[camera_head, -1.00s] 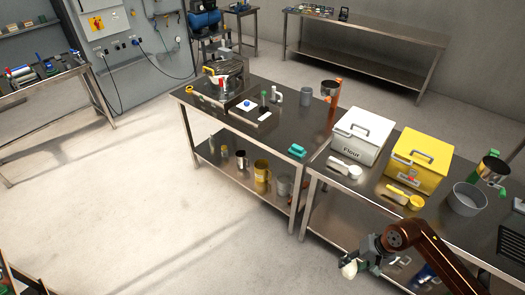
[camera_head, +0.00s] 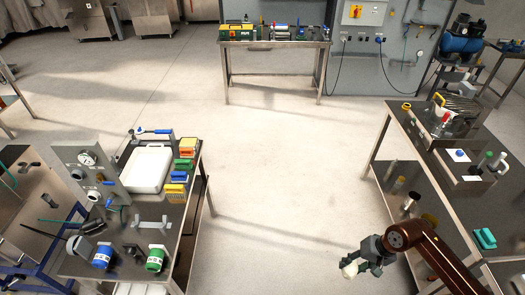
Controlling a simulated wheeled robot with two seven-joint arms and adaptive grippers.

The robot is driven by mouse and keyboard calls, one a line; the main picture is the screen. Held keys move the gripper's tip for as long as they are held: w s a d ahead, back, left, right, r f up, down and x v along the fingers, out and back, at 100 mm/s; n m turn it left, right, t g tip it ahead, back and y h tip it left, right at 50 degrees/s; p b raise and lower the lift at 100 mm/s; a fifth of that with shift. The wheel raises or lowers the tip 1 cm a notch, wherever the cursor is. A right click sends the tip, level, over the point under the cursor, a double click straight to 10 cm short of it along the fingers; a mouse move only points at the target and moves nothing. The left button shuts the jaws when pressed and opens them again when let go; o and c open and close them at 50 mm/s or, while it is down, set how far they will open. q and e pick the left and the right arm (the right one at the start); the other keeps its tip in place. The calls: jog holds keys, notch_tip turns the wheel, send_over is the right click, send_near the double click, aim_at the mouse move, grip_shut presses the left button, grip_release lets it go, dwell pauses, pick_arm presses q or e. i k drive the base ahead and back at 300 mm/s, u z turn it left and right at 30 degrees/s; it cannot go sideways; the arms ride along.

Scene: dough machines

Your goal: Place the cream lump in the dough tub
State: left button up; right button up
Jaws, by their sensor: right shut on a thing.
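My right gripper (camera_head: 359,263) is at the lower right, on the brown arm. It is shut on the cream lump (camera_head: 349,269), a small pale piece at its fingertips, held over the open floor between two tables. A white rectangular tub (camera_head: 148,167) with rounded corners is on the left table, well to the left of the gripper. I cannot tell for sure that it is the dough tub, or see anything inside it. My left gripper is not in view.
The right steel table (camera_head: 408,126) bears tools. Bare floor (camera_head: 270,165) lies between, with a workbench behind.

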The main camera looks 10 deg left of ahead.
aim_at(143, 182)
jog(key=u, duration=0.15)
jog(key=i, duration=2.2)
jog(key=u, duration=2.8)
jog(key=i, duration=0.9)
jog(key=u, duration=0.6)
